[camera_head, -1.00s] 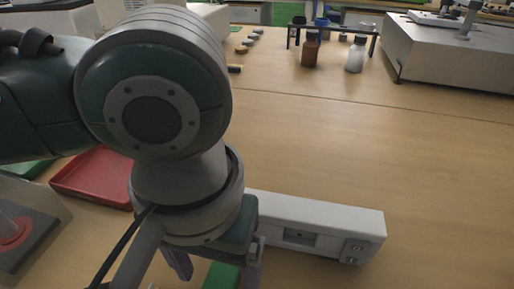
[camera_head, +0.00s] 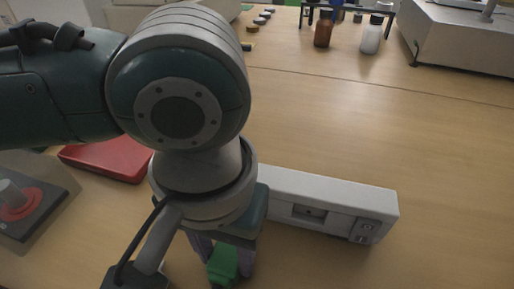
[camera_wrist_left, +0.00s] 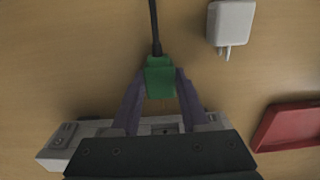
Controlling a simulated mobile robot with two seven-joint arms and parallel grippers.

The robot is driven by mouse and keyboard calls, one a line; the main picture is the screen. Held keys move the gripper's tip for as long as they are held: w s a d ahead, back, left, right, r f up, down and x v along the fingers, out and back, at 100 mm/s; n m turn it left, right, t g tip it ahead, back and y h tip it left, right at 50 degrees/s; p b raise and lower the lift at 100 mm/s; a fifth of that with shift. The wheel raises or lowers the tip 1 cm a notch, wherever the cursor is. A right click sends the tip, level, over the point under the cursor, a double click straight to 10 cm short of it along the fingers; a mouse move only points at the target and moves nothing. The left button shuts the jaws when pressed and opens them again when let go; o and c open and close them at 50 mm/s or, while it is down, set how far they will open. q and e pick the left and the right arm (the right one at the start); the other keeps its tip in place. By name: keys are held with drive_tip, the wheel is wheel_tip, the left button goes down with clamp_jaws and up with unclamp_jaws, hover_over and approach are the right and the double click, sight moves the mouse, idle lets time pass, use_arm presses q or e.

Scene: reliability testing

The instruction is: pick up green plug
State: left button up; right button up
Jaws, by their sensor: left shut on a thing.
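The green plug (camera_head: 223,266) is between the fingers of my left gripper (camera_head: 222,262), near the front of the table in the head view. The left wrist view shows the green plug (camera_wrist_left: 160,79) clasped between the two purple-grey fingertips of the left gripper (camera_wrist_left: 160,84), with a black cord running up from it. My left gripper is shut on the plug. My left arm covers part of the scene in the head view. My right gripper is not in view.
A white power strip (camera_head: 325,207) lies just behind and right of the gripper. A white adapter (camera_wrist_left: 231,22) lies on the table. A red tray (camera_head: 108,158) is at left, near a box with a red button (camera_head: 20,205). Bottles (camera_head: 371,36) stand far back. The table's right side is clear.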

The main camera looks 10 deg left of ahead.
sight(226, 257)
use_arm(q)
clamp_jaws()
wheel_tip(226, 257, up, 20)
drive_tip(key=p, duration=0.7)
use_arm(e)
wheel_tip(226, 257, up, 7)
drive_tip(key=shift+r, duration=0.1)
